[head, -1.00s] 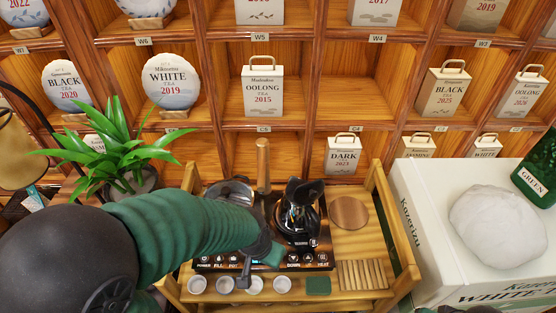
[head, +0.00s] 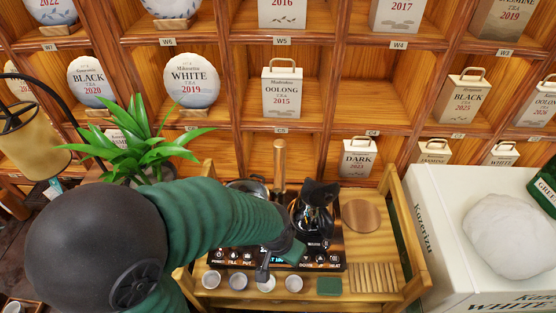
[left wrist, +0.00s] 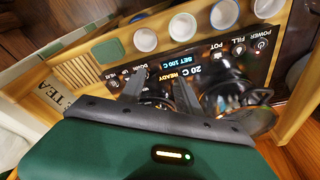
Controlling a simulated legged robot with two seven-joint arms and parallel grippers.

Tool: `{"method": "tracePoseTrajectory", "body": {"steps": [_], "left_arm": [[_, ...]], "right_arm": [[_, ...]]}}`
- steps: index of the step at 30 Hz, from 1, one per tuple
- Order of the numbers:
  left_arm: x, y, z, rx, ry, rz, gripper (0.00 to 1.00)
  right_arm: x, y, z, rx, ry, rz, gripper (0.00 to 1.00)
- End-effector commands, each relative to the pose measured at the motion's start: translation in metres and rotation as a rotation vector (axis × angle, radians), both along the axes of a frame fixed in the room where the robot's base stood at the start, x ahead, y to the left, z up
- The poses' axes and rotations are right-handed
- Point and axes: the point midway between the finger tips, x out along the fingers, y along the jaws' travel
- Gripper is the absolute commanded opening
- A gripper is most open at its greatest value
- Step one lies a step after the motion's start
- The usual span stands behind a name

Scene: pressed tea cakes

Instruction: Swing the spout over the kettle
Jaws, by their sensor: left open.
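The kettle (head: 312,222), dark glass with a black handle, stands on the right of the black hob panel (head: 232,262). An upright copper-coloured post (head: 279,165), which looks like the spout's column, rises behind the hob, left of the kettle. No spout arm can be made out clearly. My left gripper (head: 264,270) is over the front of the hob, left of and in front of the kettle. In the left wrist view my left gripper (left wrist: 160,92) has its two fingers apart, with dark glassware partly hidden behind them. My right gripper is not in view.
A glass pot (left wrist: 225,98) is beside the fingers in the left wrist view. Several white cups (head: 239,281) line the front edge. A round wooden board (head: 360,216) and a slatted rack (head: 373,277) lie right of the hob. A plant (head: 140,150) stands at left.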

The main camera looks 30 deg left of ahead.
Motion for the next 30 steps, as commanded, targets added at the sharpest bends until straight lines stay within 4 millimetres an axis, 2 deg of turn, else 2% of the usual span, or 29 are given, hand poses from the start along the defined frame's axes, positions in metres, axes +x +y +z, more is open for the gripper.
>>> {"method": "tracePoseTrajectory", "body": {"steps": [1,8,11,18,28,29,30], "left_arm": [[0.0,0.001,0.013,-0.001,0.0,0.002,0.41],[0.0,0.004,0.05,-0.003,0.0,0.002,0.41],[0.0,0.004,0.075,-0.003,0.0,0.002,0.41],[0.0,0.002,0.157,-0.001,0.0,0.002,0.41],[0.001,0.002,0.245,-0.001,0.0,0.002,0.41],[0.013,0.009,0.233,-0.005,0.012,0.036,0.41],[0.027,0.018,0.232,-0.011,0.027,0.074,0.41]], "right_arm": [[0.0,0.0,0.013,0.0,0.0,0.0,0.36],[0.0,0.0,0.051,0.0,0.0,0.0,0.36],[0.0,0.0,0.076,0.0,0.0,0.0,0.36],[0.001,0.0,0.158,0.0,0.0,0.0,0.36],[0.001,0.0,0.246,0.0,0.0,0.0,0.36],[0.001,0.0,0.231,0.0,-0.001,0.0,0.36],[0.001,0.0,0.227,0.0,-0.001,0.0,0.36]]}}
